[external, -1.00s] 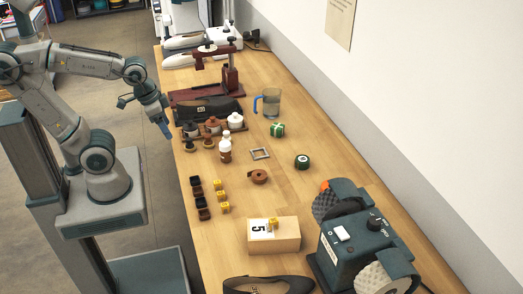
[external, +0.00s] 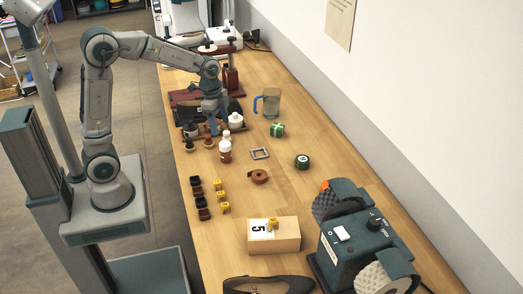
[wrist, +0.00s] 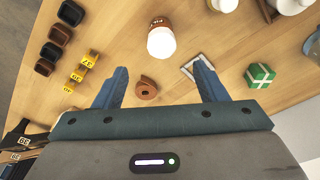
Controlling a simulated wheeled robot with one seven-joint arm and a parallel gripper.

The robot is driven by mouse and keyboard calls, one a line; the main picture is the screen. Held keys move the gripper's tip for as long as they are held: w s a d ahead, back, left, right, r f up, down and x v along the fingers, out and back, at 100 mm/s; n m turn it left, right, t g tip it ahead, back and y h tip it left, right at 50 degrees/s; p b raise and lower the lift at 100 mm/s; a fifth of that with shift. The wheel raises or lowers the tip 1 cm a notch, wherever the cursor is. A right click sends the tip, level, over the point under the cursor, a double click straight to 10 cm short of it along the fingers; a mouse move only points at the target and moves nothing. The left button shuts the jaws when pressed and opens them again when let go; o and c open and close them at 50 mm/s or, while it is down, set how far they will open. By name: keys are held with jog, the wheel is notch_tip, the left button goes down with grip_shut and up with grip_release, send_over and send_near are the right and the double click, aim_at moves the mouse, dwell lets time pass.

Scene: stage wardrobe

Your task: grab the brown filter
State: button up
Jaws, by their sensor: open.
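Nothing is plainly marked as a filter. In the external view, my gripper hides part of the jars.
A white-capped brown bottle (external: 225,153) stands close by. Yellow numbered pieces (external: 220,196) lie beside the cups. A brown coil (external: 259,177), metal frame (external: 260,154), green box (external: 277,130) and glass mug (external: 271,102) are farther right.

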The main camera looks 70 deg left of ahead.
aim_at(226, 151)
jog(key=f, duration=0.5)
jog(key=w+f, duration=0.1)
jog(key=f, duration=0.2)
jog(key=shift+d, duration=0.4)
jog(key=shift+w+f+p, duration=0.2)
jog(key=shift+f+p, duration=0.55)
jog(key=shift+f, duration=1.9)
jog(key=c, duration=1.1)
